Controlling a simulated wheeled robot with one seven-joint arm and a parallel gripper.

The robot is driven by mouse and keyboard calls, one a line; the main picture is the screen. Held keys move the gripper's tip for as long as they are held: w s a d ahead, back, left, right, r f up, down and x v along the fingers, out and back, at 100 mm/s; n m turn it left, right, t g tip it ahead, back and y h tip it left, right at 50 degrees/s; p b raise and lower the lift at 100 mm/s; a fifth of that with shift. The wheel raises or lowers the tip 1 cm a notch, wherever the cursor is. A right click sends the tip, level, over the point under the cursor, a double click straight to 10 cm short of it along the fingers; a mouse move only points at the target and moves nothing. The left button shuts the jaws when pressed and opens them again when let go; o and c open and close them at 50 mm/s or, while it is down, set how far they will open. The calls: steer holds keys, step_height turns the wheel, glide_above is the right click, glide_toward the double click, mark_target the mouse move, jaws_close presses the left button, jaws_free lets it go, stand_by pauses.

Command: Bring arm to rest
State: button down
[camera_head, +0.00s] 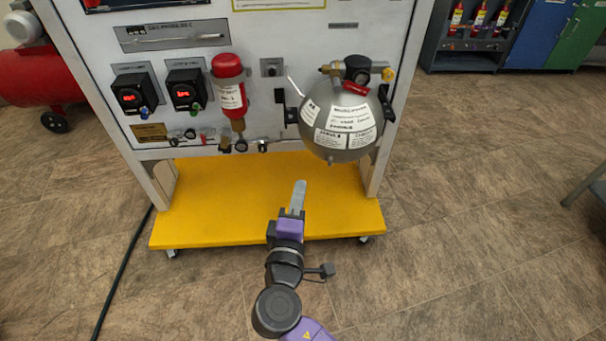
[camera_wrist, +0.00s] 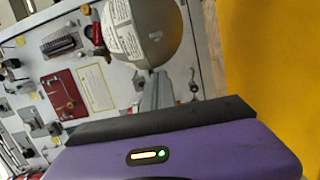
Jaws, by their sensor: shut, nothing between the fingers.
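My gripper (camera_head: 299,192) is shut and empty in the head view, in front of the trainer panel and over the yellow base platform (camera_head: 220,205). Its fingers point toward the panel, below the grey spherical tank (camera_head: 341,118). In the wrist view my gripper (camera_wrist: 158,82) shows as grey fingers beyond the purple housing. The tank (camera_wrist: 145,32) is beyond the fingertips there, with white labels on it. The fingers appear apart from the tank.
The white trainer panel (camera_head: 190,55) carries a red cylinder (camera_head: 229,88) and two red-lit displays. A red compressor tank (camera_head: 40,80) stands at far left. A black cable (camera_head: 122,275) lies on the floor. Floor at right (camera_head: 470,200) is clear up to a bench edge.

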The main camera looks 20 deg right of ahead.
steer(key=s+a+f+t+y, duration=0.1)
steer(key=s+a+f+y, duration=0.1)
steer(key=a+y, duration=0.45)
steer(key=s+a+f+m+y, duration=0.2)
steer(key=s+y, duration=0.3)
steer(key=s, duration=0.4)
steer(key=s+d+r+m+h, duration=0.1)
steer(key=s+d+r+m, duration=0.2)
steer(key=s, duration=0.6)
steer(key=s+d+r+m+g, duration=0.1)
steer(key=s+d+m, duration=0.2)
steer(key=s+d, duration=0.35)
steer(key=s+d+r+m+h, duration=0.1)
steer(key=s+d+r+m, duration=0.15)
steer(key=s, duration=0.75)
step_height(320, 180, up, 26)
steer(key=p, duration=2.7)
steer(key=shift+s+a+m, duration=0.15)
steer(key=shift+s+m, duration=0.15)
steer(key=shift+m, duration=0.05)
